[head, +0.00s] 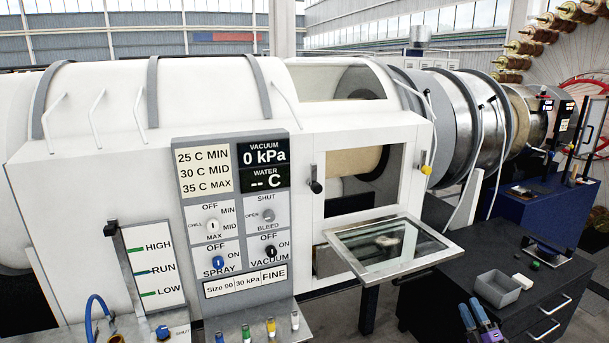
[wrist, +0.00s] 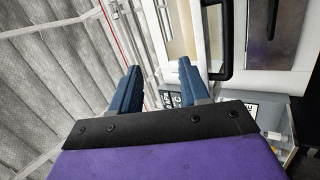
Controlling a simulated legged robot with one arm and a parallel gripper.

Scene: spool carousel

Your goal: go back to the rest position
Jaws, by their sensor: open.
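My gripper (head: 472,308) shows at the bottom right of the head view, in front of the dark cabinet. Its two blue fingers point up and stand apart with nothing between them. In the wrist view my gripper (wrist: 158,75) is also open and empty, with a purple body behind the fingers. Beyond the fingertips the wrist view shows a white machine surface and a black-framed opening (wrist: 221,40). The gripper appears clear of everything around it.
The white machine has a control panel (head: 233,220) and a glass door (head: 390,246) folded down and outward. A dark cabinet (head: 500,262) at right carries a grey bin (head: 497,290), a white block (head: 522,281) and a small green item (head: 535,266). Several coloured-cap vials (head: 270,330) stand low in front.

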